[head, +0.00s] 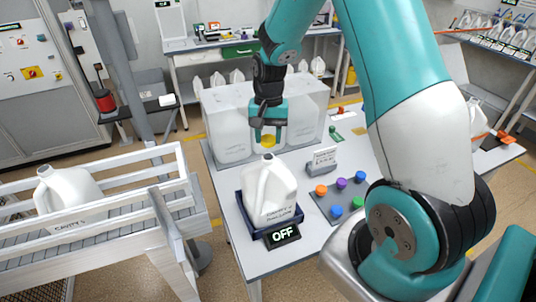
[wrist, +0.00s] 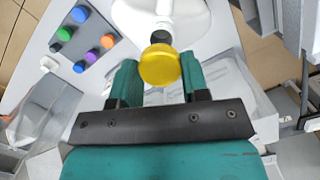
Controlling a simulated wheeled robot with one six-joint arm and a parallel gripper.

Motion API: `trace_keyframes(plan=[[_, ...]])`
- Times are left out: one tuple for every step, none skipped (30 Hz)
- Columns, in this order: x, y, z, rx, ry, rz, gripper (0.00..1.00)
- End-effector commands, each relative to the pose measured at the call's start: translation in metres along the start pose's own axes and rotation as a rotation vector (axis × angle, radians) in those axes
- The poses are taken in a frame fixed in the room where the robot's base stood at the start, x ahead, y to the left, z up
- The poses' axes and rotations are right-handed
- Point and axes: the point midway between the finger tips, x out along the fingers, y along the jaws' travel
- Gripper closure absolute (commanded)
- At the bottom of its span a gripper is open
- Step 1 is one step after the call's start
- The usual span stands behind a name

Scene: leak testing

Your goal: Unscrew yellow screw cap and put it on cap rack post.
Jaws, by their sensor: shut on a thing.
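My gripper (head: 267,138) is shut on the yellow screw cap (head: 268,140), held just above the neck of the white jug (head: 268,195). In the wrist view the cap (wrist: 159,67) sits between the two teal fingers, and the jug's dark neck opening (wrist: 159,37) shows behind it. The cap looks clear of the neck. The jug stands upright on a dark blue base (head: 247,222). The grey cap rack (head: 325,205) lies right of the jug and bears several orange, purple, blue and green caps.
A display reading OFF (head: 283,236) is in front of the jug. A small grey labelled box (head: 322,160) stands behind the rack. A large translucent enclosure (head: 228,125) stands at the back of the table. A conveyor with another jug (head: 68,190) is at the left.

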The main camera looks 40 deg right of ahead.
Motion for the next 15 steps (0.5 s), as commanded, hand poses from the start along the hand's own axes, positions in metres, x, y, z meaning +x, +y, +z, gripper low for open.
trace_keyframes(plan=[[-0.0007, 0.0005, 0.0001, 0.049, -0.001, -0.005, 1.0], [-0.0006, 0.0005, 0.0, 0.072, 0.0, -0.008, 1.0], [-0.0004, 0.0004, -0.0001, 0.094, 0.0, -0.011, 1.0], [-0.0003, 0.0003, -0.0001, 0.106, 0.0, -0.013, 1.0], [-0.0003, 0.0003, -0.0002, 0.119, 0.0, -0.014, 1.0], [-0.0004, 0.0003, -0.0002, 0.142, 0.001, -0.017, 1.0], [-0.0007, 0.0004, -0.0002, 0.168, 0.001, -0.021, 1.0], [-0.0009, 0.0005, -0.0001, 0.204, 0.0, -0.025, 1.0], [-0.0013, 0.0008, 0.0001, 0.265, 0.0, -0.032, 1.0], [-0.0015, 0.001, 0.0001, 0.315, 0.0, -0.038, 1.0], [-0.0015, 0.0011, 0.0001, 0.368, 0.0, -0.045, 1.0], [-0.0015, 0.0012, 0.0004, 0.437, 0.0, -0.053, 1.0], [-0.0015, 0.0012, 0.0007, 0.489, -0.001, -0.059, 1.0], [-0.0015, 0.001, 0.0007, 0.541, 0.0, -0.066, 1.0], [-0.0015, 0.0009, 0.0007, 0.611, -0.001, -0.074, 1.0]])
